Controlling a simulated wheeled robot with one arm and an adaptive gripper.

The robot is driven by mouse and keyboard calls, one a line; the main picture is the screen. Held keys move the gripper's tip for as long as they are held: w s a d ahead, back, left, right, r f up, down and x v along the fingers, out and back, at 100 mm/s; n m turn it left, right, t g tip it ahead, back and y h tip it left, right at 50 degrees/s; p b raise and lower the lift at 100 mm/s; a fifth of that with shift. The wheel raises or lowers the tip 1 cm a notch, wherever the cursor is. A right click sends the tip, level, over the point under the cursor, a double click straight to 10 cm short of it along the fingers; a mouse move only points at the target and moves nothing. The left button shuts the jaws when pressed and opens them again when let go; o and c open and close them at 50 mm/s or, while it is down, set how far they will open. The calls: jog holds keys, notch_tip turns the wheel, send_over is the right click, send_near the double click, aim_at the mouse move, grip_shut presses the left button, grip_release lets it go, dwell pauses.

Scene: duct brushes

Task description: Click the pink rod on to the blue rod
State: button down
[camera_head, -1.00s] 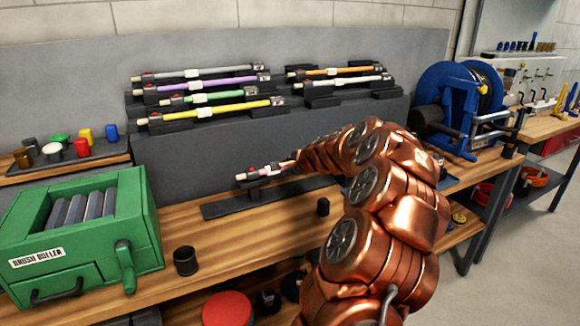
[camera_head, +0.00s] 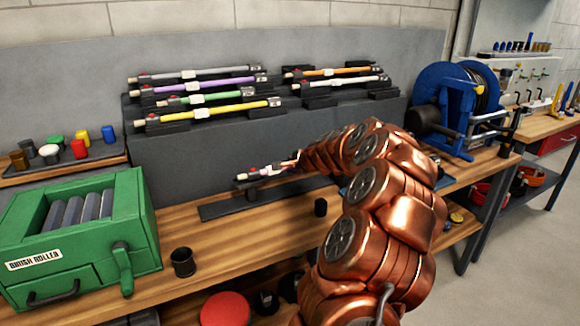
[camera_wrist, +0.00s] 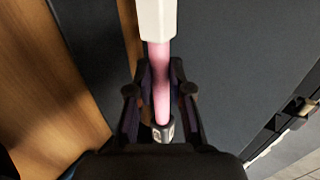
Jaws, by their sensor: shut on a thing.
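The pink rod (camera_head: 268,171) has a pale collar and a dark end with a red spot. It lies level over the short post of a black stand (camera_head: 225,210) on the bench; I cannot tell whether it touches the post. My gripper (camera_head: 290,164) is shut on the pink rod at its right part. In the wrist view the rod (camera_wrist: 161,85) runs between the fingers of my gripper (camera_wrist: 160,98), with a white collar (camera_wrist: 156,18) above and a grey end fitting (camera_wrist: 163,131) below. I cannot make out a blue rod; my arm hides part of the bench.
A black rack holds grey, purple, green, yellow (camera_head: 215,113), orange and white rods behind. A green brush roller box (camera_head: 85,235) stands left. A blue reel (camera_head: 450,95) stands right.

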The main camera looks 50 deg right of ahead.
jog(key=shift+s+d, duration=0.2)
jog(key=shift+d, duration=0.4)
jog(key=c, duration=1)
grip_release()
jog(key=v, duration=1.2)
